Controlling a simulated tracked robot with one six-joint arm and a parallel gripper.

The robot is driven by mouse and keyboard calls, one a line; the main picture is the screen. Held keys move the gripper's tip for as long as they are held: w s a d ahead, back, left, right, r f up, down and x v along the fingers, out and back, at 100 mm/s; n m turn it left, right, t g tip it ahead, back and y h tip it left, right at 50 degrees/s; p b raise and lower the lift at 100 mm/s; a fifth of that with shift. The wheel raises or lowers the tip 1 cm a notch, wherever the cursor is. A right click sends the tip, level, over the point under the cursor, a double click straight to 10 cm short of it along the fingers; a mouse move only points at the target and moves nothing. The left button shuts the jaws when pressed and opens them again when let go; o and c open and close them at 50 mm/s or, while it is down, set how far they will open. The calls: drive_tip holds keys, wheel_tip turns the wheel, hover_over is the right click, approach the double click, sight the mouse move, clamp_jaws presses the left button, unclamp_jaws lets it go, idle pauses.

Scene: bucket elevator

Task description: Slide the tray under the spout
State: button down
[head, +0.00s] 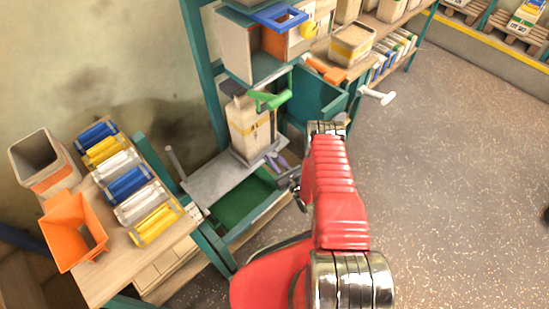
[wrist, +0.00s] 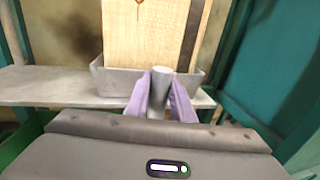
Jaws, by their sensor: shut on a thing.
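A shallow grey tray (wrist: 112,82) sits on a flat grey shelf (wrist: 50,84), and the shelf (head: 211,183) also shows in the head view. A tall beige sack-like container (wrist: 155,38) stands upright in the tray, and it shows in the head view (head: 246,125). My gripper (wrist: 160,88) has its purple fingers shut on the tray's short grey round handle (wrist: 160,72). In the head view my gripper (head: 277,161) is at the tray's right side, partly hidden by my red arm. A green lever-like part (head: 270,99) is above the container. I cannot clearly make out the spout.
Teal posts (head: 206,75) frame the shelf, with a teal bin (head: 318,98) behind. A green tray-like surface (head: 243,203) lies below the shelf. On the left, a wooden bench (head: 112,278) holds coloured rolls and an orange hopper (head: 74,231). Floor to the right is clear.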

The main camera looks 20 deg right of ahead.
sight(275, 144)
drive_tip(key=shift+d, duration=0.15)
drive_tip(key=shift+w+d, duration=0.3)
drive_tip(key=shift+d, duration=0.4)
drive_tip(key=shift+w+d, duration=0.3)
drive_tip(key=shift+d, duration=0.45)
drive_tip(key=shift+w+d, duration=0.3)
drive_tip(key=shift+d, duration=0.5)
drive_tip(key=c, duration=1.6)
unclamp_jaws()
drive_tip(key=shift+o, duration=0.3)
drive_tip(key=shift+s, duration=0.1)
drive_tip(key=s+d, duration=0.2)
drive_tip(key=s, duration=1.1)
drive_tip(key=shift+s+d, duration=0.15)
drive_tip(key=shift+d, duration=0.05)
drive_tip(key=shift+f, duration=0.1)
